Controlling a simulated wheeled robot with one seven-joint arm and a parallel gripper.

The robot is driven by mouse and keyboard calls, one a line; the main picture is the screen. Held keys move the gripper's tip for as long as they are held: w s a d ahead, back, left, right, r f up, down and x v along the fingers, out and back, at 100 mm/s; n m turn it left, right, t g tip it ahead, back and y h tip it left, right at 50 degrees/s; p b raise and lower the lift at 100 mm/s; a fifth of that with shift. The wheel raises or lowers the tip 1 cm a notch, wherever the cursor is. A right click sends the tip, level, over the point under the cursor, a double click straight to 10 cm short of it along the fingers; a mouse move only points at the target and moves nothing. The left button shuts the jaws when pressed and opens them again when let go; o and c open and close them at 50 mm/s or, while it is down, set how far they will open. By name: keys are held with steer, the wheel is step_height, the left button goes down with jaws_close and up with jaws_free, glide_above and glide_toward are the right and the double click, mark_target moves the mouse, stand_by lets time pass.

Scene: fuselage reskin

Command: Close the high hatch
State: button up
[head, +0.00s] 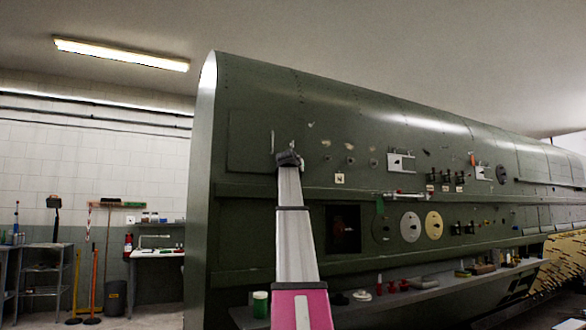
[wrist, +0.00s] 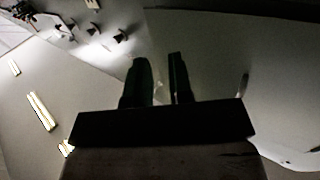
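The high hatch (head: 250,140) is a square dark green panel high on the near left end of the fuselage. It looks about level with the skin around it; I cannot tell whether a small gap stands at its edge. A thin pale upright handle (head: 273,141) is on its right part. In the wrist view the panel (wrist: 215,50) fills the right side, with the handle (wrist: 243,86) right of my fingers. My gripper (head: 289,157) is at the panel's lower right edge. In the wrist view its two fingers (wrist: 160,75) stand apart with nothing clearly held.
A ledge runs along the fuselage below the hatch. Under it is a dark square opening (head: 343,229) beside round covers (head: 410,227). Brackets and knobs (head: 400,161) stick out to the right. A lower shelf (head: 440,283) holds small items. A workbench (head: 157,252) stands at the left wall.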

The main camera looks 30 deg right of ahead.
steer(key=w+n+y, duration=0.1)
steer(key=y, duration=0.1)
steer(key=n+t+y, duration=0.2)
steer(key=n+y, duration=1)
steer(key=y, duration=0.5)
glide_toward(270, 142)
steer(key=w+a, duration=0.4)
steer(key=w, duration=0.1)
steer(key=shift+w+a+f, duration=0.2)
steer(key=shift+a+f, duration=0.05)
steer(key=shift+a, duration=0.05)
steer(key=shift+c, duration=0.3)
steer(key=shift+w, duration=0.1)
jaws_close()
